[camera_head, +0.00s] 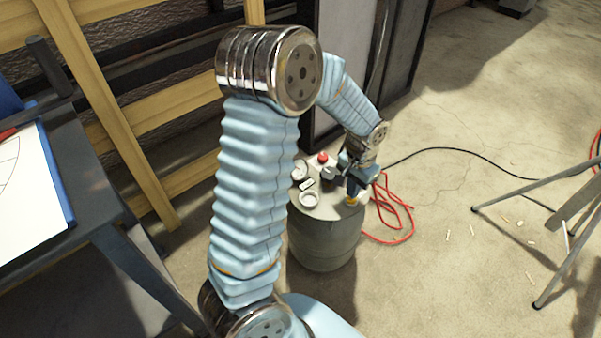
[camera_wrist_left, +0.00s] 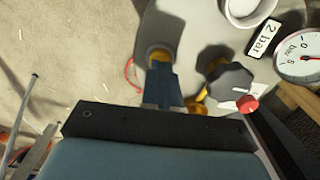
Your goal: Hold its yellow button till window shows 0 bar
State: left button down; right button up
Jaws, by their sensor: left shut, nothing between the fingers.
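The grey-green drum (camera_head: 325,240) stands on the floor, its pale top (camera_wrist_left: 200,35) filling much of the left wrist view. The yellow button (camera_wrist_left: 158,53) is near the top's edge; it also shows in the head view (camera_head: 351,202). My left gripper (camera_head: 354,190) is shut and empty, pointing down with its fingertips (camera_wrist_left: 160,68) at the button and partly covering it. Whether they press it I cannot tell. The small white window (camera_wrist_left: 263,38) reads "2 bar". My right gripper is not in view.
The drum top also carries a round gauge (camera_wrist_left: 300,55), a dark knob (camera_wrist_left: 228,80), a red knob (camera_wrist_left: 247,104) and a white ring (camera_head: 310,199). A red hose (camera_head: 392,215) lies to the right. A table (camera_head: 85,200) stands left, a tripod stand (camera_head: 565,245) right.

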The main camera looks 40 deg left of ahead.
pick_arm(q)
jog(key=shift+f+b, duration=0.6)
jog(key=shift+f, duration=0.3)
jog(key=shift+r, duration=0.1)
dwell(1.0)
jog(key=shift+r+p, duration=2.8)
jog(key=shift+r, duration=0.6)
